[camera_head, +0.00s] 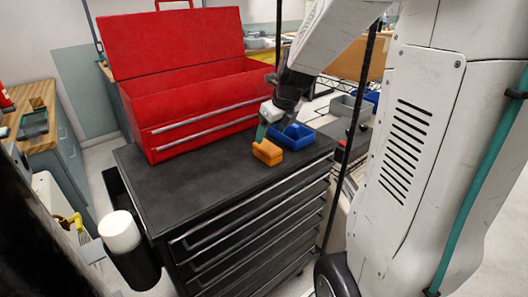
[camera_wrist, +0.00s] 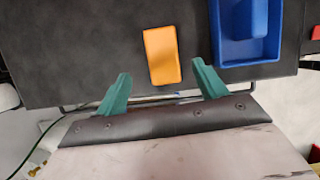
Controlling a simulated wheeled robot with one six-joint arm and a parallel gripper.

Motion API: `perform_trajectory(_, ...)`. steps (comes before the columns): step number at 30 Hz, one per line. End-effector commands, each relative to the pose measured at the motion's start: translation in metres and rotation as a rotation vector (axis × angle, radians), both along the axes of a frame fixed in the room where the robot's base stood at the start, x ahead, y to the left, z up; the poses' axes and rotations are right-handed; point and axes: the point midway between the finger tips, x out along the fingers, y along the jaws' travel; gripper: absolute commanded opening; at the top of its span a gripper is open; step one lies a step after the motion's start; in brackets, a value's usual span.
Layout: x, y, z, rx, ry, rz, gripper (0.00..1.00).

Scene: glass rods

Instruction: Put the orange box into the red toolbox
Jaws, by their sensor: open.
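The small orange box (camera_head: 267,152) sits on the black top of the tool cabinet (camera_head: 215,185), towards its right side. In the wrist view the orange box (camera_wrist: 162,56) lies ahead of and between the two green fingertips. My gripper (camera_head: 263,133) is open and empty, close to the box in the head view; in the wrist view its fingers (camera_wrist: 161,82) are spread wider than the box. The red toolbox (camera_head: 200,112) stands at the back left of the cabinet top, with its lid (camera_head: 175,42) raised. Its inside is mostly hidden by its front wall.
A blue bin (camera_head: 293,137) stands right of the orange box, close to my gripper; it also shows in the wrist view (camera_wrist: 231,52). The front left of the cabinet top is clear. A white cylinder (camera_head: 119,232) stands in a black holder at the cabinet's left side.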

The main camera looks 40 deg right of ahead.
Motion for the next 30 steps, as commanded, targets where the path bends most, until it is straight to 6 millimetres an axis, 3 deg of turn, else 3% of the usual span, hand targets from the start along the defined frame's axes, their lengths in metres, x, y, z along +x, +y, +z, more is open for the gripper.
perform_trajectory(18, 0.022, -0.002, -0.071, 0.02, -0.001, -0.056, 0.71)
perform_trajectory(28, 0.025, -0.003, -0.078, 0.018, -0.003, -0.055, 0.71)
perform_trajectory(30, 0.025, -0.003, -0.078, 0.018, -0.003, -0.055, 0.51)
